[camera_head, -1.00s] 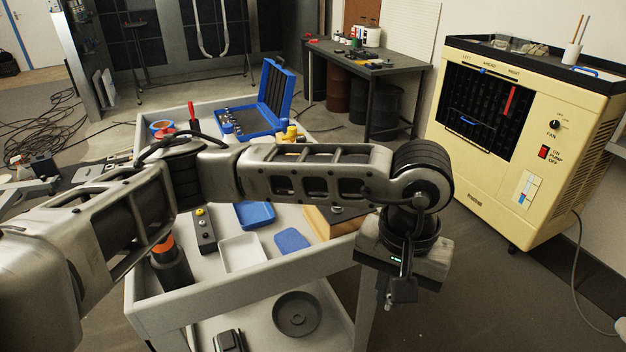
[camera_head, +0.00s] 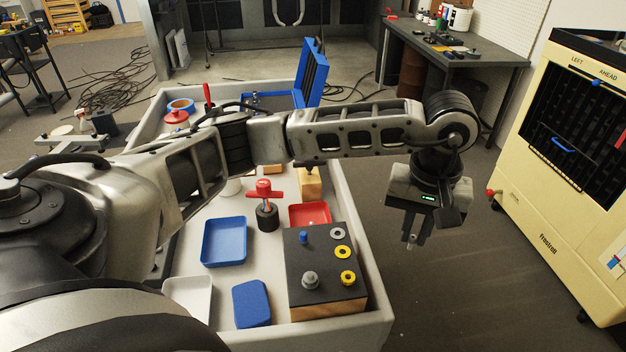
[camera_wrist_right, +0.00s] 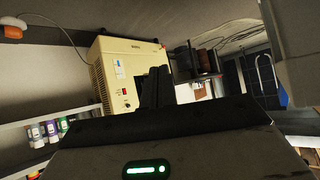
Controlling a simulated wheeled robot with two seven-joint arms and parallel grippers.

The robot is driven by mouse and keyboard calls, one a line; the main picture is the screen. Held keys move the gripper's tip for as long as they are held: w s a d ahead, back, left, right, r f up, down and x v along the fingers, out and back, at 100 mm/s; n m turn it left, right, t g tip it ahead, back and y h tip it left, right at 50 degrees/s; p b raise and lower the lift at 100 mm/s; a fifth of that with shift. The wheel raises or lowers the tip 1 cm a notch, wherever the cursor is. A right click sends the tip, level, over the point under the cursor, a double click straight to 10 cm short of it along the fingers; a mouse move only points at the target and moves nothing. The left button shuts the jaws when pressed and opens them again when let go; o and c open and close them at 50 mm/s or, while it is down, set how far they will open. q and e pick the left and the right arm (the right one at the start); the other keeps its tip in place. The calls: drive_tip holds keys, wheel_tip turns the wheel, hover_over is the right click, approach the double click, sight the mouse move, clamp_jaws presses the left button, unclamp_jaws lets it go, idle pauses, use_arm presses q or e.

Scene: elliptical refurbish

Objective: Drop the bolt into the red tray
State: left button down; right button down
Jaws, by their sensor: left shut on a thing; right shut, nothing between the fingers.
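The red tray (camera_head: 322,208) lies on the cart in the head view, behind the black-topped block, which hides part of it. My left gripper (camera_head: 412,232) points down outside the cart's right edge, to the right of the red tray. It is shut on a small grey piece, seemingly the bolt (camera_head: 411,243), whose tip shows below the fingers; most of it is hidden. My right gripper (camera_wrist_right: 157,87) shows in the right wrist view, with its dark fingers together and empty. It is not in the head view.
The black-topped block (camera_head: 322,262) holds yellow and grey rings, a blue peg and a grey knob. A blue tray (camera_head: 224,242), a white tray (camera_head: 188,296) and a red-handled tool (camera_head: 265,196) are on the cart. A cream cooler (camera_head: 560,200) stands right, beyond open floor.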

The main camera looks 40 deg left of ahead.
use_arm(q)
drive_tip(key=w+a+f+n+b, duration=0.1)
drive_tip(key=w+a+f+n, duration=0.2)
drive_tip(key=a, duration=0.6)
drive_tip(key=n+b, duration=0.2)
drive_tip(key=n, duration=0.3)
approach(314, 203)
drive_tip(key=s+d, duration=0.3)
drive_tip(key=f+b, duration=0.1)
drive_tip(key=f, duration=0.1)
drive_tip(key=f+b, duration=0.2)
drive_tip(key=shift+s+d+f, duration=0.1)
drive_tip(key=shift+s+f, duration=0.1)
drive_tip(key=shift+f+b, duration=0.4)
drive_tip(key=shift+b, duration=0.05)
drive_tip(key=shift+f, duration=0.25)
use_arm(e)
drive_tip(key=shift+w+a+f+m+t+y, duration=0.45)
drive_tip(key=shift+w+a+f, duration=0.3)
drive_tip(key=shift+f, duration=0.2)
use_arm(q)
drive_tip(key=c, duration=1.3)
unclamp_jaws()
drive_tip(key=shift+c, duration=0.2)
